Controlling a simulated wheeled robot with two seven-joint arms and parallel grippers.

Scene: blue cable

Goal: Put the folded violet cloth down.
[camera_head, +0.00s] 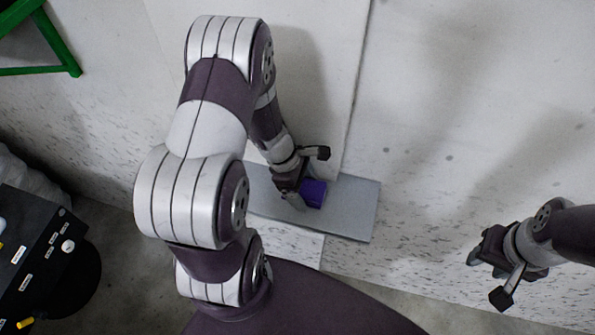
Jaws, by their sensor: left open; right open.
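The folded violet cloth (313,193) shows as a small dark violet block on a light grey board (352,212). My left gripper (297,201) is open right at the cloth's left side, low over the board. Part of the cloth may be hidden behind the gripper, and I cannot tell whether the fingers touch it. My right gripper (474,257) is open and empty at the right, well apart from the cloth and the board.
A pale speckled surface (430,130) spreads behind and right of the board and is mostly clear. A green frame (60,45) stands at the top left. A black box with labels and knobs (35,245) is at the lower left.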

